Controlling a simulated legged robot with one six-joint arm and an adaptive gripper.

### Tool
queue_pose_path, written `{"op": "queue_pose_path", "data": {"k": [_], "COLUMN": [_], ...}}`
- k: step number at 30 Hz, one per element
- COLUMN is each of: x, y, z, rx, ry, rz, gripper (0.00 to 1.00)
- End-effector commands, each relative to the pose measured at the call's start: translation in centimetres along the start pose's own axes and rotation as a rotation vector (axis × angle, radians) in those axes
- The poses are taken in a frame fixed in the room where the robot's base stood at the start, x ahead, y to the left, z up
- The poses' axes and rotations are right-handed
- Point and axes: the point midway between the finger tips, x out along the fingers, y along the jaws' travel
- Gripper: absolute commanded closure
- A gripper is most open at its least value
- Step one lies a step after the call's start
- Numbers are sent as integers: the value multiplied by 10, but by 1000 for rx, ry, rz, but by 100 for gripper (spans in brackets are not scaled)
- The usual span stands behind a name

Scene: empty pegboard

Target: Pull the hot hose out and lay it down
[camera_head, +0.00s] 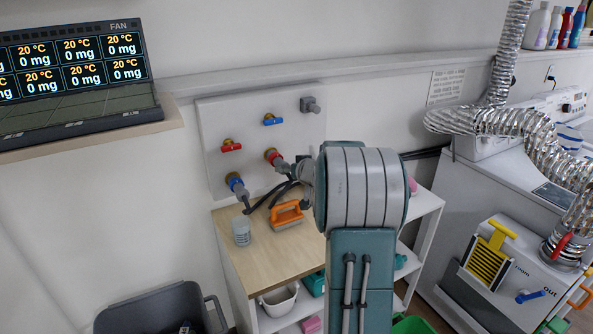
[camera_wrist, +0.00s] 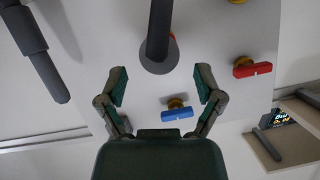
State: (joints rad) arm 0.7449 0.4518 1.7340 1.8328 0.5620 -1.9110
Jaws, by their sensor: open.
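The hot hose (camera_head: 282,166) is a grey hose end on the red-marked fitting (camera_head: 271,155) of the white wall panel (camera_head: 212,117). In the wrist view, which looks turned over, the hot hose (camera_wrist: 159,30) runs up from the panel as a dark grey tube. My gripper (camera_wrist: 160,76) is open. Its two fingers lie to either side of the hose's line in that view, with clear gaps and no visible contact. In the head view my arm hides most of the gripper. A second hose (camera_head: 243,197) sits on the blue-marked fitting (camera_head: 234,182).
A red valve handle (camera_head: 231,147) and a blue one (camera_head: 272,120) are close by. A grey peg (camera_head: 311,105) sits at the panel's upper right. Below is a wooden shelf top (camera_head: 262,262) with a cup (camera_head: 241,231) and an orange tool (camera_head: 286,214); its front part is bare.

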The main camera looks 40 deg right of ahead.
Motion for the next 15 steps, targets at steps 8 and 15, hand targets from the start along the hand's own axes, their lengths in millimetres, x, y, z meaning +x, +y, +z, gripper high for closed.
{"op": "queue_pose_path", "data": {"k": [8, 15], "x": [41, 49], "y": [0, 0], "z": [0, 0], "rx": [-1, 0], "ry": [-1, 0], "rz": [-1, -1], "gripper": [15, 15]}}
